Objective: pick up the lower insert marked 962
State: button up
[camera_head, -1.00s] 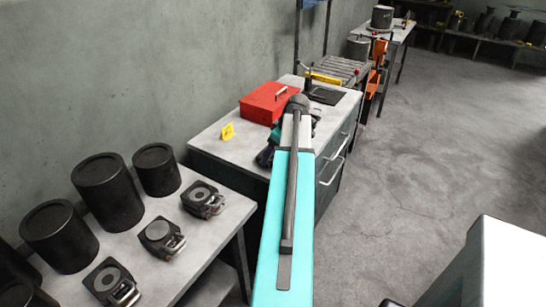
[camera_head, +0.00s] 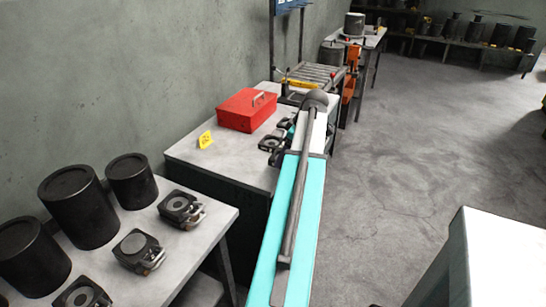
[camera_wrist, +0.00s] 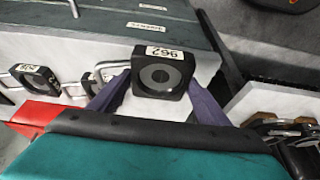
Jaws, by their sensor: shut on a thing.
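The lower insert marked 962 (camera_wrist: 161,74) is a dark square block with a grey ring and a dark centre. A white label with its number, upside down in the wrist view, is on its edge. My gripper (camera_wrist: 158,88) has its two purple fingers against the left and right sides of the insert and is shut on it. In the head view my own arm hides the gripper and the held insert.
Other dark inserts (camera_head: 271,142) sit on the grey cabinet top (camera_head: 215,160), close to my arm, beside a red box (camera_head: 246,110) and a yellow marker (camera_head: 205,139). Another labelled insert (camera_wrist: 36,77) shows left in the wrist view. Black cylinders (camera_head: 78,207) stand on the near table.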

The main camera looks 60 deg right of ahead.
jog(key=shift+s+d+r+b, duration=0.1)
jog(key=shift+s+d, duration=0.15)
jog(key=shift+s, duration=0.3)
jog(key=shift+s+d+r+b, duration=0.1)
jog(key=shift+s+d, duration=0.1)
jog(key=shift+s, duration=0.4)
jog(key=shift+s+d+r+b, duration=0.1)
jog(key=shift+s+d, duration=0.15)
jog(key=shift+s, duration=0.3)
jog(key=shift+r, duration=0.15)
